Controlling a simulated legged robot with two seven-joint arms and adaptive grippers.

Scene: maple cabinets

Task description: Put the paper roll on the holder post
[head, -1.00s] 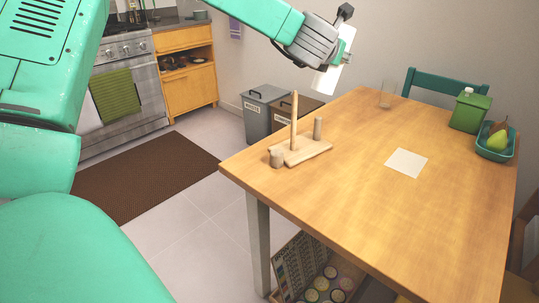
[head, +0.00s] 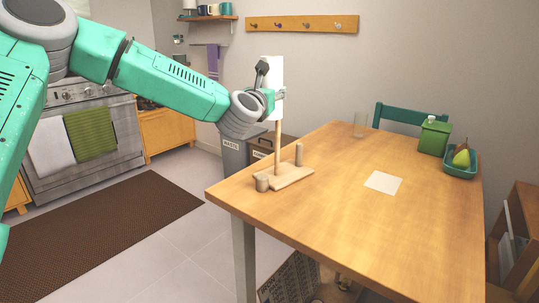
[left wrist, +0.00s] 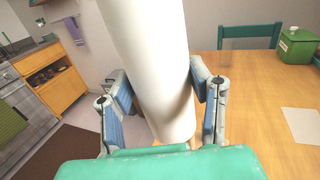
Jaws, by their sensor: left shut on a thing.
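The white paper roll (head: 276,72) is upright in the head view, held by my left gripper (head: 270,96). In the left wrist view the roll (left wrist: 148,60) fills the space between the two fingers of my left gripper (left wrist: 160,85), which is shut on it. The wooden holder (head: 290,179) stands near the table's left corner, with a tall thin post (head: 277,148) and two short stubs. The roll's lower end is in line with the post top in the head view; I cannot tell whether the post tip is inside the roll. My right gripper is not in view.
The wooden table (head: 350,235) holds a clear glass (head: 360,125), a white paper sheet (head: 383,183), a green container (head: 434,137) and a tray with fruit (head: 461,168). A green chair (head: 400,115) stands behind. Grey and brown bins stand beyond the table's left edge.

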